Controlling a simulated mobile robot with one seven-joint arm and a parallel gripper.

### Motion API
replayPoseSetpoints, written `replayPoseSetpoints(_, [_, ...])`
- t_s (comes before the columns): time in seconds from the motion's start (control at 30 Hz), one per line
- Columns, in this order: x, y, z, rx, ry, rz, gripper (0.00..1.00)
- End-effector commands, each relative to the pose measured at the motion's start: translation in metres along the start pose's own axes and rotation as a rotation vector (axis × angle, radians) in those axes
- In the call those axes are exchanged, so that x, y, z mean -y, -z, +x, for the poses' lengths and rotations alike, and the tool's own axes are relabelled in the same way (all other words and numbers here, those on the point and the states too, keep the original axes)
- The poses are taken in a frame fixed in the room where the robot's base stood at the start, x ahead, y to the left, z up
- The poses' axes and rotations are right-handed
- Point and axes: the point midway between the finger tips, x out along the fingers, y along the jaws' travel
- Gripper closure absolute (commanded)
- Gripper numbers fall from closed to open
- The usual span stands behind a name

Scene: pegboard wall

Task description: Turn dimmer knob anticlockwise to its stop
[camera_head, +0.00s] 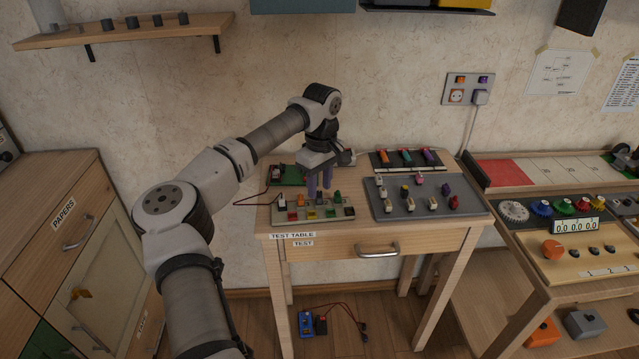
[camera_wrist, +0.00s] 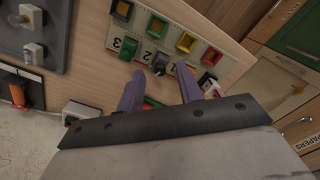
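The light control panel (camera_head: 343,212) lies on the test table and carries several coloured switches and numbers. In the wrist view a small dark grey knob (camera_wrist: 159,63) stands on this panel; I take it for the dimmer knob, though no label on it can be read. My gripper (camera_head: 318,190) points down over the panel. In the wrist view my gripper (camera_wrist: 159,73) has its two purple fingers apart, with the knob seen between the tips. I cannot tell whether the fingers touch it. In the head view the fingers hide the knob.
A green board (camera_head: 287,174) with a red wire lies behind the panel. A grey board (camera_head: 400,209) with several switches and knobs lies to the right. Coloured frames, one green (camera_wrist: 157,27), stand close around the knob. A drawer handle (camera_head: 377,250) sticks out in front.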

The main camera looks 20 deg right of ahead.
Motion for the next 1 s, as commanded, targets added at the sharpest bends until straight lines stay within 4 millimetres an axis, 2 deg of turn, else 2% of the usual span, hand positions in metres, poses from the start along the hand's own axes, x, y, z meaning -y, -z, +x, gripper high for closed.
replayPoseSetpoints(0.37, [0.0,-0.0001,0.007,0.0,-0.001,0.0,0.64])
replayPoseSetpoints(0.63, [0.0,-0.0001,0.0067,0.0,-0.001,0.0,0.98])
replayPoseSetpoints(1.0, [-0.0001,0.0,0.0065,0.001,-0.001,-0.018,1.0])
